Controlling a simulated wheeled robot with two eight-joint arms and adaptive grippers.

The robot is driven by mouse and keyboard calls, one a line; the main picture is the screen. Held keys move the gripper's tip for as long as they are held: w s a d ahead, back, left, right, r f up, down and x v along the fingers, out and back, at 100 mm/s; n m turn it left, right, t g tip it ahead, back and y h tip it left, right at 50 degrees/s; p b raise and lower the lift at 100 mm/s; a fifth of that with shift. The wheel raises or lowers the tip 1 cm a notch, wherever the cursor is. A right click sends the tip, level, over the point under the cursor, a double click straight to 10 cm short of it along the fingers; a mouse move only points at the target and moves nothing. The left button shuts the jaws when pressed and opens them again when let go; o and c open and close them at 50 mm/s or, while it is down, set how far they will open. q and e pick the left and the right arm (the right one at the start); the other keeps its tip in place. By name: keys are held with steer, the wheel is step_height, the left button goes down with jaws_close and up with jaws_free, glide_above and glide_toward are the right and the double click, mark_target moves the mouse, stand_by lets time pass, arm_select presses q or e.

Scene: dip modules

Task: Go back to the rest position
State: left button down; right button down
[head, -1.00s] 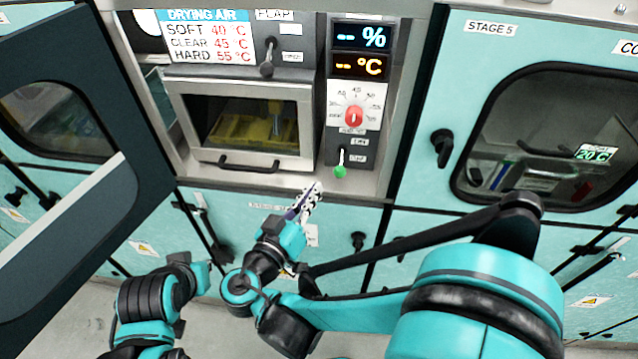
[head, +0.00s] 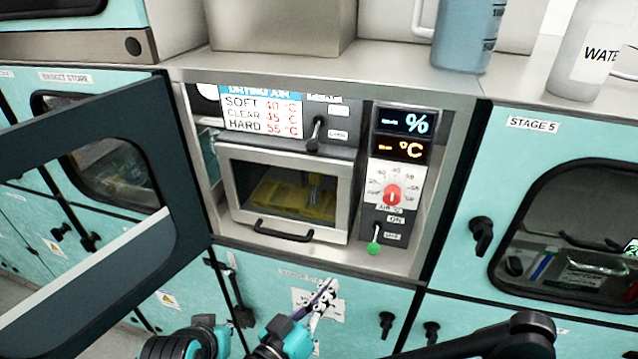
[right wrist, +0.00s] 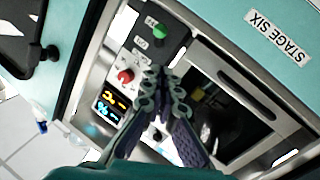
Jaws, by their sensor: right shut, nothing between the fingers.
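My right gripper (head: 322,298) shows at the bottom middle of the head view, in front of the teal cabinet front below the dryer. Its slim fingers are shut and hold nothing. In the right wrist view its fingers (right wrist: 160,82) meet at the tips, with the dryer's control panel behind them. Part of my left arm shows at the bottom edge of the head view, but its gripper is not visible.
The dryer's small windowed door (head: 285,190) is shut, with a yellow thing behind the glass. Its panel has a red knob (head: 392,195) and a green-tipped switch (head: 374,248). A large framed door (head: 100,215) stands open at left. A blue container (head: 467,38) stands on the top.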

steer(key=w+d+f+n+g+y+b, duration=0.25)
steer(key=d+f+g, duration=0.45)
steer(key=d, duration=0.4)
steer(key=s+d+f+y+b, duration=0.1)
steer(key=s+d+f+y, duration=0.2)
steer(key=s+y, duration=0.3)
steer(key=shift+s+d+f+n+y, duration=0.25)
steer(key=shift+s+f+n+y, duration=0.15)
steer(key=shift+y, duration=0.65)
